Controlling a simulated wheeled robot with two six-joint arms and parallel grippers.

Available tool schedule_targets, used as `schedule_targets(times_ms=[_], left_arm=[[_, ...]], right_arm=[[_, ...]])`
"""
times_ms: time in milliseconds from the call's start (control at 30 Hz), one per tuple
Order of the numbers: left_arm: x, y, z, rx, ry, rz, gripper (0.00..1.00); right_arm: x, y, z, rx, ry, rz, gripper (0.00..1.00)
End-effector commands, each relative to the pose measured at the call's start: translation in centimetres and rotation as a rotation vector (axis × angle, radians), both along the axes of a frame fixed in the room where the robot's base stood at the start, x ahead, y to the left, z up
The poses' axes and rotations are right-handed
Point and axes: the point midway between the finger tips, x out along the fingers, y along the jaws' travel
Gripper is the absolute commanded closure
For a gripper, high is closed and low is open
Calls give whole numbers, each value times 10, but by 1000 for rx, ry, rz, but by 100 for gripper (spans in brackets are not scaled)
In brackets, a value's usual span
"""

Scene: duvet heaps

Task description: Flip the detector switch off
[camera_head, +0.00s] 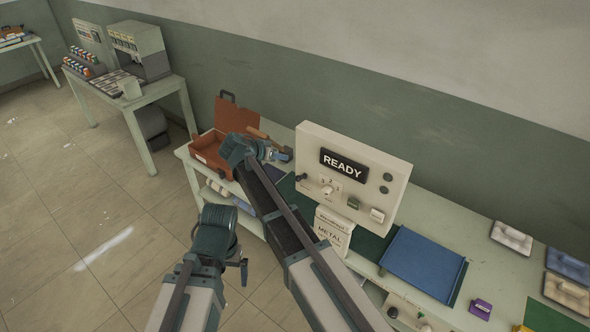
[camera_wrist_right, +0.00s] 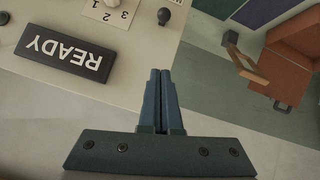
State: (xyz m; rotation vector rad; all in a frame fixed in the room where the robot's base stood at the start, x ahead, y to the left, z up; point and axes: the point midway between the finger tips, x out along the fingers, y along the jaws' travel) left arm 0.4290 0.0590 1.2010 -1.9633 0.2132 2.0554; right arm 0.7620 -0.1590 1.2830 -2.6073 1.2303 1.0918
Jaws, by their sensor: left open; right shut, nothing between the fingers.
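The metal detector (camera_head: 310,142) is a cream box on the bench, with a black sign (camera_head: 344,164) reading READY in white. A small dark toggle switch (camera_head: 302,177) sits at its lower left; it also shows in the right wrist view (camera_wrist_right: 164,16). I cannot tell which way the switch is set. My right gripper (camera_head: 283,154) is shut and empty, left of the detector's face. In the right wrist view its fingertips (camera_wrist_right: 160,72) point toward the switch, with a visible gap. My left gripper (camera_head: 243,268) is open and empty, low in front of the bench.
A numbered dial (camera_head: 327,190), a green button (camera_head: 353,203) and a white button (camera_head: 377,215) are on the same panel. An open orange-brown case (camera_head: 211,150) lies left of the detector. A blue tray (camera_head: 424,263) lies to its right. A second table stands at the far left.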

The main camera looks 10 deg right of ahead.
Motion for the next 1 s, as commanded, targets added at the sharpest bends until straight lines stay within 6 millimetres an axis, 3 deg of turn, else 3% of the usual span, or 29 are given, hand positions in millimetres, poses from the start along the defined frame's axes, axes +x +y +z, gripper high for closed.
schedule_targets(times_ms=[367,833,1000], left_arm=[[0,0,-13,1,0,-6,0],[1,0,-71,0,-2,-8,0],[1,0,-91,0,-3,-7,0]], right_arm=[[7,-10,-14,1,2,-1,100],[45,-67,-71,1,1,-3,100],[30,-61,-91,0,2,1,100]])
